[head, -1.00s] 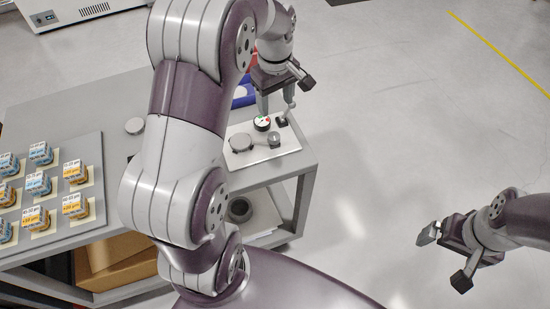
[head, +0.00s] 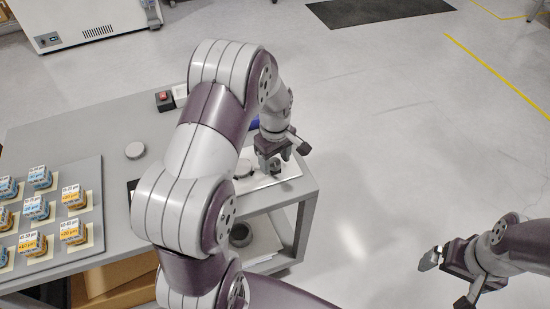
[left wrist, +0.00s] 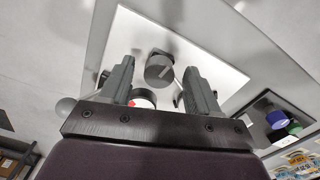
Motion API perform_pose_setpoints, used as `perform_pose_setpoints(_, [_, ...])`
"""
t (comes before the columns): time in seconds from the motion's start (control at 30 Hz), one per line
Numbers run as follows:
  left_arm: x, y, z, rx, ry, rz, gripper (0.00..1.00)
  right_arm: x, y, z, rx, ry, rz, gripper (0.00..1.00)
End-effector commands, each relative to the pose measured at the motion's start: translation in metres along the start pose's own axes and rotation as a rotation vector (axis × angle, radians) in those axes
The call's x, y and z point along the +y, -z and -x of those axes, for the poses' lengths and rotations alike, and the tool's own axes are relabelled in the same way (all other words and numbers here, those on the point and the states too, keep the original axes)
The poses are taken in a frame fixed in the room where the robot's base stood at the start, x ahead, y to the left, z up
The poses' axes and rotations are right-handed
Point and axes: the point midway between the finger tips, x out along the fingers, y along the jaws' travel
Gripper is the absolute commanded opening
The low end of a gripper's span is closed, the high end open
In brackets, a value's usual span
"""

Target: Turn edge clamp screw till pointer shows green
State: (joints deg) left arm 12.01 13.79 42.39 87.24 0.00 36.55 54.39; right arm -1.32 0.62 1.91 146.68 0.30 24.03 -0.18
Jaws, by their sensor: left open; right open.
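The white fixture plate (head: 291,168) lies on the right end of the grey table. My left gripper (head: 277,166) is open and points down over it, hiding most of its parts in the head view. In the left wrist view, a round grey knob (left wrist: 160,69) with a pale line across its face shows between the open fingers. It looks like the clamp screw, apart from both fingers. A white dial (left wrist: 143,98) with a red patch is partly hidden by the gripper; I cannot read its pointer. My right gripper (head: 445,281) is open and empty, over the floor.
A grey disc (head: 243,167) shows left of my gripper. A tray (head: 95,160) of labelled boxes fills the table's left side. A red button box (head: 163,98) stands at the back edge.

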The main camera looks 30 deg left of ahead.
Motion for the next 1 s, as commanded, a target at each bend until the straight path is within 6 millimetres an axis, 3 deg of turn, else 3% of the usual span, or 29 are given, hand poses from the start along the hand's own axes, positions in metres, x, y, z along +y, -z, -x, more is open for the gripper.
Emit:
perform_pose_setpoints(0.03, [0.0, 0.0, 0.0, 0.0, 0.0, 0.0, 0.52, 0.0, 0.0, 0.0, 0.0, 0.0, 0.0, 1.0])
perform_pose_setpoints(0.17, [0.0, 0.0, 0.0, 0.0, 0.0, 0.0, 0.09, 0.0, 0.0, 0.0, 0.0, 0.0, 0.0, 1.0])
perform_pose_setpoints(0.2, [0.0, 0.0, 0.0, 0.0, 0.0, 0.0, 0.05, 0.0, 0.0, 0.0, 0.0, 0.0, 0.0, 1.0])
perform_pose_setpoints(0.57, [0.0, 0.0, 0.001, 0.0, 0.001, -0.061, 0.05, 0.0, 0.001, 0.006, 0.0, 0.0, 0.0, 1.0])
perform_pose_setpoints(1.0, [-0.001, 0.0, 0.002, -0.001, 0.002, -0.391, 0.05, 0.0, 0.003, 0.028, 0.0, 0.0, 0.0, 1.0])
